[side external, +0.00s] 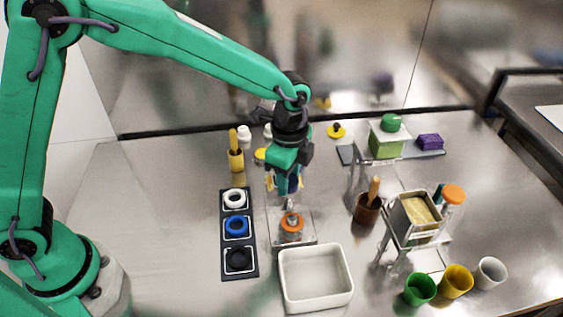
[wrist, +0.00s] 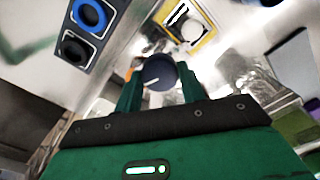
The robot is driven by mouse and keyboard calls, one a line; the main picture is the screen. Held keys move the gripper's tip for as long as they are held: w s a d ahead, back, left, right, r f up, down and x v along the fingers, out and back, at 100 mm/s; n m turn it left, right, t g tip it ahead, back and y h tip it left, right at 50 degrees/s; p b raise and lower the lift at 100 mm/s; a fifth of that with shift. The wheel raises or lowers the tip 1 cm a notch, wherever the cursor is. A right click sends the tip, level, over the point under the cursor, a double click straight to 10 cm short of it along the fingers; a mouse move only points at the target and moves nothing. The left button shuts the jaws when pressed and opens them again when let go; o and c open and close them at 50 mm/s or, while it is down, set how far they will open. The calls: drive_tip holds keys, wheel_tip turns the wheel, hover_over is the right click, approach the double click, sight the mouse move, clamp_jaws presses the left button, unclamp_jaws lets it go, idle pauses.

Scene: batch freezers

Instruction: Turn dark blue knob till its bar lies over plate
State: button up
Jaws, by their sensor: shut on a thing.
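The dark blue knob (wrist: 158,70) is round, with a short white line on its face. In the wrist view it sits between the two green fingers of my gripper (wrist: 160,76), which are shut on it. In the side view my gripper (side external: 288,186) points down over the middle of the bench, and the fingers largely hide the knob there. I cannot make out the knob's bar or tell which plate lies by it.
A black panel (side external: 252,262) with white, blue and black rings lies left of my gripper. An orange-topped piece (side external: 291,222) and a white tray (side external: 316,302) are in front. A brown pot (side external: 367,212), a metal stand and several cups stand to the right. Bare bench lies far left.

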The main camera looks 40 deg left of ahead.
drive_tip(key=n, duration=0.4)
drive_tip(key=shift+r, duration=0.1)
idle(0.3)
drive_tip(key=o, duration=1)
drive_tip(key=shift+c, duration=0.2)
drive_tip(key=shift+r, duration=0.1)
drive_tip(key=shift+r, duration=3.8)
